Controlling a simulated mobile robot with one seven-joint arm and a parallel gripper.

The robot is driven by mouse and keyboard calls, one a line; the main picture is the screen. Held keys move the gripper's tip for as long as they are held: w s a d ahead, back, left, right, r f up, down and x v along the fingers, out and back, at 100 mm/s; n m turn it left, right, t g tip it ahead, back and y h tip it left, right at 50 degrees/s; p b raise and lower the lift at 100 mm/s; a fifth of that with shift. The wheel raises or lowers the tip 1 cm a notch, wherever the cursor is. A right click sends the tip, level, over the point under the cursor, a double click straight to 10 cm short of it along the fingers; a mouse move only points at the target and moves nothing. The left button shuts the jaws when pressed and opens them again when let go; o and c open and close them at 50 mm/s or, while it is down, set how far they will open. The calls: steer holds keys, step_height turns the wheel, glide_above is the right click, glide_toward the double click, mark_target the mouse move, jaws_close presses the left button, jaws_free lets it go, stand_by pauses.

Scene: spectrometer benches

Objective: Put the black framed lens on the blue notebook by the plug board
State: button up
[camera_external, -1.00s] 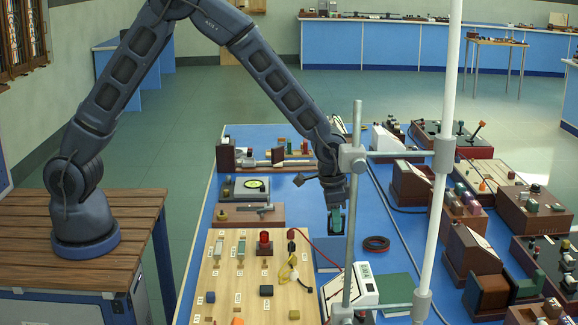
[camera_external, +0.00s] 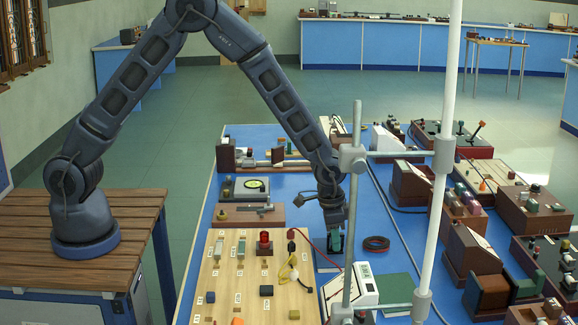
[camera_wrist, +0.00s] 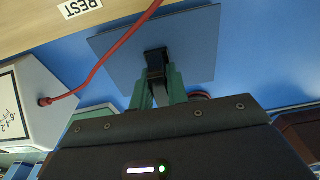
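The blue notebook is a flat dark blue-grey square (camera_wrist: 198,38) on the blue bench in the wrist view, beside the wooden plug board (camera_external: 220,282). My gripper (camera_external: 335,245) points down over the notebook. In the wrist view its green fingers (camera_wrist: 160,85) are closed on a small black piece (camera_wrist: 156,60), which looks like the black framed lens seen edge-on. The piece is over the notebook's middle; I cannot tell whether it touches the cover. The fingers and palm hide part of it.
A red cable (camera_wrist: 97,68) crosses the notebook's corner and runs to the white meter (camera_external: 362,288). A dark ring-shaped coil (camera_external: 376,244) lies right of my gripper. A metal stand's rod (camera_external: 352,215) rises close by. A green book (camera_external: 400,288) lies at the right.

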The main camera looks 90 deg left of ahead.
mark_target(329, 234)
steer(key=o, duration=0.4)
steer(key=shift+c, duration=0.2)
steer(key=shift+r, duration=0.1)
steer(key=s+r, duration=0.5)
steer(key=r, duration=0.7)
steer(key=s+r, duration=0.5)
steer(key=r, duration=0.7)
steer(key=s+a+r+t, duration=0.1)
steer(key=s+r+t, duration=0.1)
steer(key=s+r, duration=0.85)
steer(key=s+r+t, duration=0.1)
steer(key=s, duration=2.3)
steer(key=shift+a+r, duration=0.25)
steer(key=shift+r, duration=0.15)
